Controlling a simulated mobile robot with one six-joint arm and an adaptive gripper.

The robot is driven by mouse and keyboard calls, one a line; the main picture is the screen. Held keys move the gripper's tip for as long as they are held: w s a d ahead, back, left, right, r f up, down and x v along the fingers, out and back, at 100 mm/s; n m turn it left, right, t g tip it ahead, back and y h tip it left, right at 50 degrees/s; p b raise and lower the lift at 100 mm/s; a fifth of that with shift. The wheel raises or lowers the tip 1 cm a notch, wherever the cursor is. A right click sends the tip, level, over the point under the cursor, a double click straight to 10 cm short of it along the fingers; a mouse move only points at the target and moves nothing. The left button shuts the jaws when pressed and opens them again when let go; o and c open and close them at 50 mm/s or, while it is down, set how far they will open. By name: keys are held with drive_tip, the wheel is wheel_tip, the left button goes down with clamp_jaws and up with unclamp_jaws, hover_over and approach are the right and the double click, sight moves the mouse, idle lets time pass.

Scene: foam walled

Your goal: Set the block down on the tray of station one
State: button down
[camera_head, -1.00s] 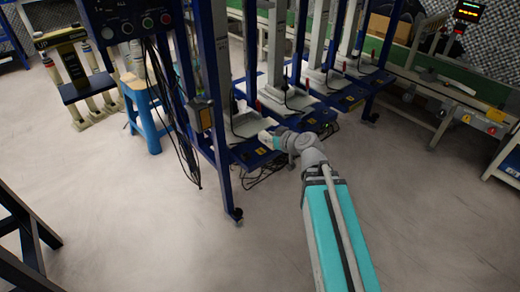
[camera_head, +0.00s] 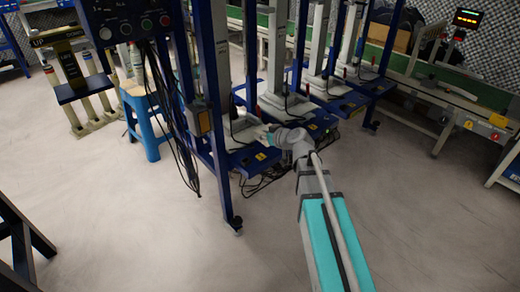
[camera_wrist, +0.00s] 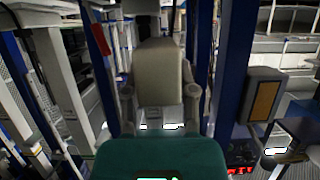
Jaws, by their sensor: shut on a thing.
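In the wrist view, a beige-grey block (camera_wrist: 158,72) with a rounded top fills the middle. My gripper (camera_wrist: 160,92) is shut on it, one finger at each side. In the head view, my gripper (camera_head: 266,134) is small and reaches in at the front of the nearest station, beside its pale flat tray (camera_head: 238,132). The block cannot be told apart there from the pale surfaces. I cannot tell how high it is above the tray or whether they touch.
Blue uprights (camera_head: 217,110) and a hanging control box (camera_head: 128,22) with loose cables stand close left of my gripper. A blue stool (camera_head: 148,120) is further left. Similar stations (camera_head: 325,85) run back to the right. The floor (camera_head: 130,220) in front is clear.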

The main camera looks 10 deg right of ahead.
drive_tip(key=b, duration=0.5)
hover_over(260, 151)
drive_tip(key=f, duration=0.3)
drive_tip(key=s+f, duration=0.1)
drive_tip(key=f, duration=0.1)
drive_tip(key=shift+f, duration=0.2)
drive_tip(key=shift+w+f+b, duration=0.4)
drive_tip(key=shift+f, duration=0.15)
drive_tip(key=shift+f+b, duration=1.45)
drive_tip(key=shift+f, duration=0.1)
drive_tip(key=shift+c, duration=2.1)
unclamp_jaws()
